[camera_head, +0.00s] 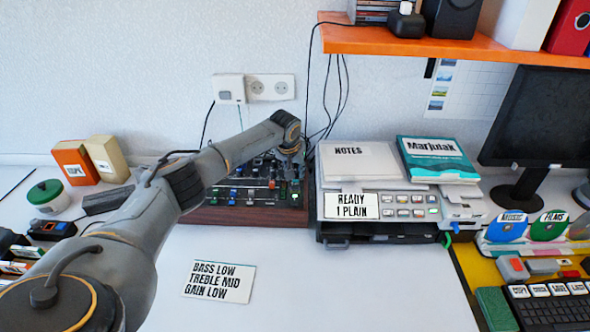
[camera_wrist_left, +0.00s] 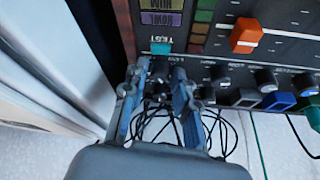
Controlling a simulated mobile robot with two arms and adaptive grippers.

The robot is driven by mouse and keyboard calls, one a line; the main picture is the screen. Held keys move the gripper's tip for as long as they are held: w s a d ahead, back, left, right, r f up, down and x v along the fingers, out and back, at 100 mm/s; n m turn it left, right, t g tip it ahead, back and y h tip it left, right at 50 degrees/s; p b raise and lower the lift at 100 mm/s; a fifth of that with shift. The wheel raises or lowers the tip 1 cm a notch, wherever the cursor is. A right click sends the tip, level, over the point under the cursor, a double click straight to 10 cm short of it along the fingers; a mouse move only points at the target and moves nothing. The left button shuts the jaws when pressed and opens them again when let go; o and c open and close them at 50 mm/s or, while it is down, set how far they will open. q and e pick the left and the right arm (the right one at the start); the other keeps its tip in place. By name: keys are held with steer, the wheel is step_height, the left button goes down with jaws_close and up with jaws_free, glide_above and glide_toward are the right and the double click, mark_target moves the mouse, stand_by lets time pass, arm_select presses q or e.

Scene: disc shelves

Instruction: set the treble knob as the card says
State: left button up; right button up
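The card (camera_head: 218,281) lies on the white desk in front of the mixer and reads "BASS LOW, TREBLE MID, GAIN LOW". The dark mixer (camera_head: 250,217) with a wooden front edge stands against the wall side, partly hidden by my left arm. My left gripper (camera_head: 290,155) is over the mixer's right end. In the left wrist view its fingers (camera_wrist_left: 156,82) are apart, close to the panel, below a teal button marked "TEST" (camera_wrist_left: 161,48). Small dark knobs (camera_wrist_left: 265,78) show to their right. I cannot read which knob is treble. My right gripper is not in view.
Right of the mixer stands a grey device (camera_head: 400,211) with a "READY 1 PLAIN" label, notes and a book on top. An orange shelf (camera_head: 420,45) overhangs behind. Cables hang behind the mixer. The front desk is clear around the card.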

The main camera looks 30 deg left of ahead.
arm_select(q)
jaws_close()
steer(key=shift+r+m+h+p, duration=0.1)
steer(key=shift+m+h+p, duration=0.2)
steer(key=shift+m, duration=0.7)
steer(key=shift+a+m+h, duration=0.15)
steer(key=shift+m+h, duration=0.45)
steer(key=shift+m, duration=0.6)
